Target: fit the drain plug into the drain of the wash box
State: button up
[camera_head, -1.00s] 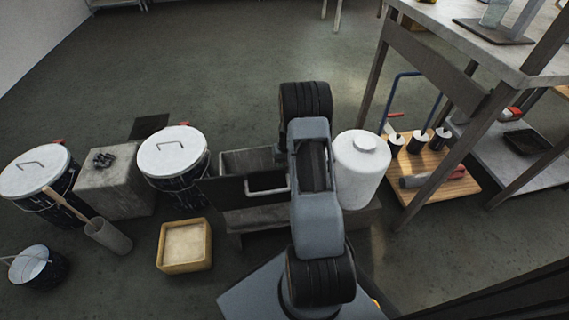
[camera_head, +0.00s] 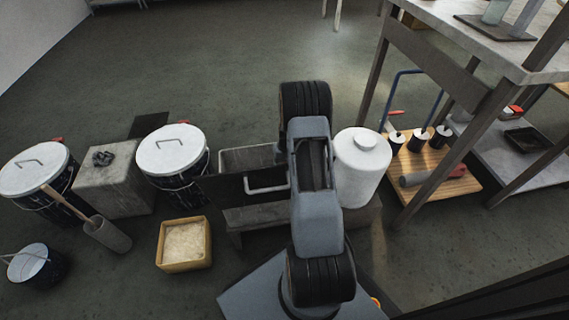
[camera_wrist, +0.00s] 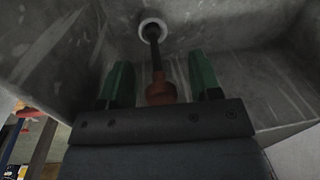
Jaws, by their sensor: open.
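The wash box (camera_wrist: 60,45) fills the wrist view with its scuffed grey inner walls. In the head view a grey box (camera_head: 245,160), which appears to be the same one, stands partly behind my arm. The drain (camera_wrist: 153,24) shows as a pale ring in the box. The drain plug (camera_wrist: 160,92) has a reddish-brown knob and a dark stem that runs up to the ring. I cannot tell how deep it sits. My gripper (camera_wrist: 160,76) is open, with one green finger on each side of the plug and visible gaps between. In the head view my gripper is hidden behind my arm.
A white container (camera_head: 358,175) stands just right of my arm. A lidded bucket (camera_head: 172,152) stands left of the box, and a yellow tub (camera_head: 184,244) sits on the floor in front. A shelf post (camera_head: 440,160) rises at the right.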

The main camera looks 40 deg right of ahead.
notch_tip(320, 180, up, 14)
jog(key=d+p, duration=0.1)
jog(key=p, duration=0.4)
jog(key=shift+s+d, duration=0.15)
jog(key=shift+s, duration=0.1)
jog(key=shift+f, duration=0.15)
